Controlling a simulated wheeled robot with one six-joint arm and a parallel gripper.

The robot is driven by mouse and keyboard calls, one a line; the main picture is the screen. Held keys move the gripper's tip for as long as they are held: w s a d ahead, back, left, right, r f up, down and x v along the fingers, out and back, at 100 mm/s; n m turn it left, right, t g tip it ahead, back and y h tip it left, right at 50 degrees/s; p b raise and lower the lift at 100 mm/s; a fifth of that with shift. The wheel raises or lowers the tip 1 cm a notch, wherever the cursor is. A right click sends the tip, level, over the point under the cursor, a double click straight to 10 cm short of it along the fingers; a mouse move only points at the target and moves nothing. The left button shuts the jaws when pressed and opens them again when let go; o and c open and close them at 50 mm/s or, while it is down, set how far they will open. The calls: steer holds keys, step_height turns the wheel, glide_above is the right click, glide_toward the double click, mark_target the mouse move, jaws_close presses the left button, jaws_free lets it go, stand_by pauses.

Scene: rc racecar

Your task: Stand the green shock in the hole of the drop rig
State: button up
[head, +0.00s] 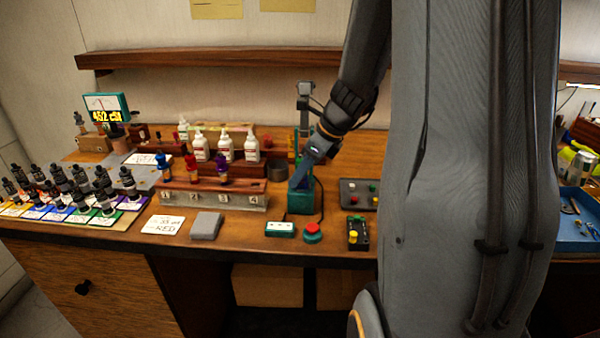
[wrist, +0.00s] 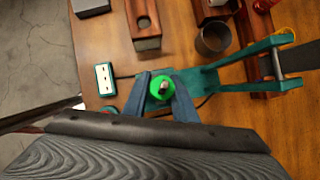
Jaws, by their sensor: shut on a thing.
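The green shock (wrist: 159,91) is between the fingers of my gripper (wrist: 162,97), which is shut on it. I see it end-on, its green cap and dark rod tip facing the wrist camera. The teal drop rig (wrist: 222,74) is right beside and beneath the shock in the wrist view; its hole is hidden. In the head view, the rig's teal base (head: 301,201) stands near the middle of the bench, and my gripper (head: 298,182) is right over it. The shock cannot be made out there. Whether the shock touches the rig, I cannot tell.
A red button (head: 312,230), a teal box (head: 279,229) and a dark control box (head: 358,234) lie in front. A dark cup (head: 277,171) is behind.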

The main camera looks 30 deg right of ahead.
steer(key=o, duration=1.1)
steer(key=shift+o, duration=0.2)
steer(key=v, duration=0.7)
steer(key=shift+s+d+r, duration=0.15)
steer(key=shift+r, duration=0.2)
steer(key=shift+s, duration=0.1)
